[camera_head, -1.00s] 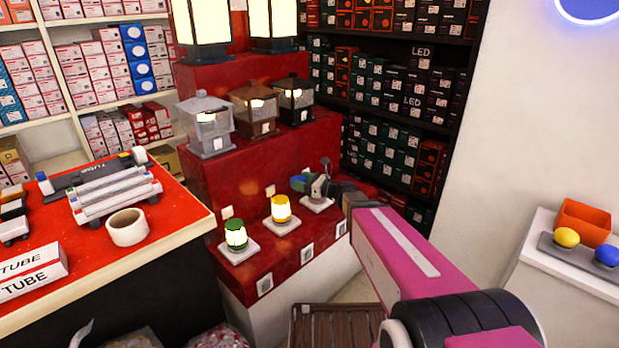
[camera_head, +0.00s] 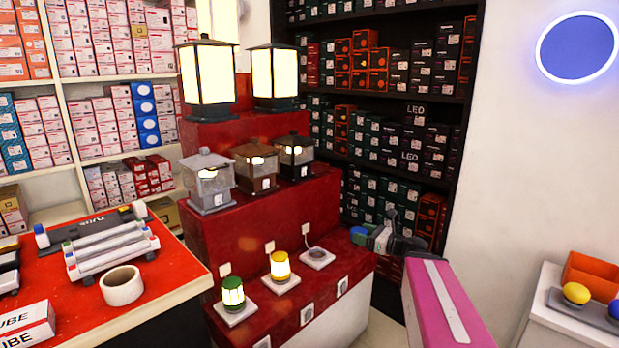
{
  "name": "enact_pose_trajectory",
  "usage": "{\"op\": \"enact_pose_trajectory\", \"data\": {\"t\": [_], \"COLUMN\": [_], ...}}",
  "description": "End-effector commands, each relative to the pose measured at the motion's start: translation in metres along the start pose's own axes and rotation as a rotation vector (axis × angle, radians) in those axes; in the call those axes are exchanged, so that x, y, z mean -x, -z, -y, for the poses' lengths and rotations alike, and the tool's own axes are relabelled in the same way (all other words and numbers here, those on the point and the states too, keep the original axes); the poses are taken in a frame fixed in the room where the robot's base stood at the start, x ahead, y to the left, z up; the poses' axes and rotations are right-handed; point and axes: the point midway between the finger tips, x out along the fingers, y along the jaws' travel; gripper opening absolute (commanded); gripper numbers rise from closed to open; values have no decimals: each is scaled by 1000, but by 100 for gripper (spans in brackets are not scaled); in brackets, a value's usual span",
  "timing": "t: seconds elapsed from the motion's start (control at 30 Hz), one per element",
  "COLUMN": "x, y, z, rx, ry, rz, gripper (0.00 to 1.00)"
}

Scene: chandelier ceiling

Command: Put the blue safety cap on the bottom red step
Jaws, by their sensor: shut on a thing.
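My gripper (camera_head: 372,238) is to the right of the red stepped stand, at about the height of its bottom step. It is shut on a small blue cap (camera_head: 359,234), partly hidden by the fingers. The bottom red step (camera_head: 265,318) holds a green-capped lamp (camera_head: 233,294), a yellow-capped lamp (camera_head: 280,267) and a bare white base (camera_head: 317,258) with no cap on it. The cap is to the right of this base and apart from it. A blue dome (camera_head: 614,309) also sits at the far right edge.
Several lanterns (camera_head: 208,180) stand on the upper steps. A red-topped table (camera_head: 60,278) with tubes and a tape roll (camera_head: 121,285) is at the left. A white counter (camera_head: 550,310) at the right holds an orange box (camera_head: 592,272) and a yellow dome (camera_head: 577,293).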

Motion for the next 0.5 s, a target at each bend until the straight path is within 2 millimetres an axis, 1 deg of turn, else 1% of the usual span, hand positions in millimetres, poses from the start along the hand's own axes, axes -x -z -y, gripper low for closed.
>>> {"op": "enact_pose_trajectory", "data": {"t": [0.03,0.13,0.27,0.37,0.47,0.5], "x": [5,9,6,-8,-31,-42], "y": [-1,-2,-1,4,14,19], "z": [0,0,3,9,18,22], "rx": [0,0,0,2,5,7], "ry": [4,7,11,26,55,70], "rz": [0,-1,1,8,17,20], "gripper": [39,39,39,39,39,39]}}
